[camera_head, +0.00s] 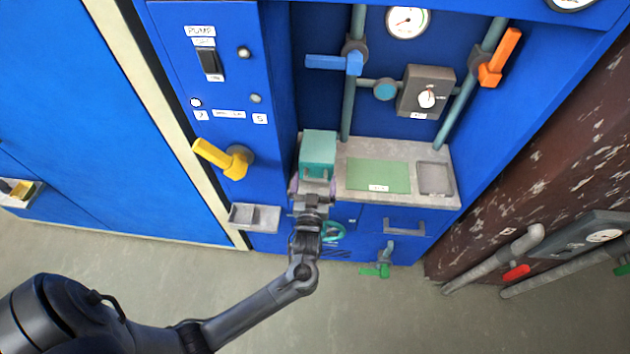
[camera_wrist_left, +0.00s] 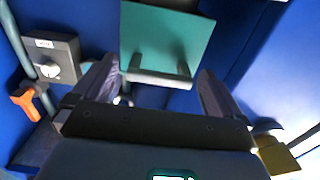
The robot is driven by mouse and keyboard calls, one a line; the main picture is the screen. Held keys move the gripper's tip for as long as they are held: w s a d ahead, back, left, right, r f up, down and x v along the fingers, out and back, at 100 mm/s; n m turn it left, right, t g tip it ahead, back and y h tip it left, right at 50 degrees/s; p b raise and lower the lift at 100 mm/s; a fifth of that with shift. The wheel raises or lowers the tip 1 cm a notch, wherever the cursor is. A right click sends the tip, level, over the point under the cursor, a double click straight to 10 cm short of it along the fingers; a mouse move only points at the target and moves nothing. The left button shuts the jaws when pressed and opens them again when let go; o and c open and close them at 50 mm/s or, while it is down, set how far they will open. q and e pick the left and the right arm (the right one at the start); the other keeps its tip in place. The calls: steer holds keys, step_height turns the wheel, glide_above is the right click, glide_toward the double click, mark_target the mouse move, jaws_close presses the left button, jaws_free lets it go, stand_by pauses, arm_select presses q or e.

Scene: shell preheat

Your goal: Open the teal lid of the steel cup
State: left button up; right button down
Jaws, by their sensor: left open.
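The teal lid (camera_head: 318,142) is a square plate at the left end of the grey ledge, against the blue cabinet. In the left wrist view the lid (camera_wrist_left: 166,35) shows a bar handle (camera_wrist_left: 158,78) on two posts along its near edge. My left gripper (camera_head: 314,182) is open in front of the lid. In the wrist view its fingers (camera_wrist_left: 160,88) stand on either side of the handle, with a gap at each side. The steel cup is mostly hidden behind the lid and my gripper; I cannot make it out clearly. My right gripper is not in view.
The grey ledge (camera_head: 347,189) carries a green mat (camera_head: 377,175) and a shallow grey tray (camera_head: 435,178). A yellow lever (camera_head: 225,158) sticks out at left, a blue lever (camera_head: 330,62) and pipes behind. A small grey bin (camera_head: 255,217) sits low at left.

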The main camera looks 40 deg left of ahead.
arm_select(q)
steer(key=shift+w+a, duration=0.3)
steer(key=shift+w, duration=0.05)
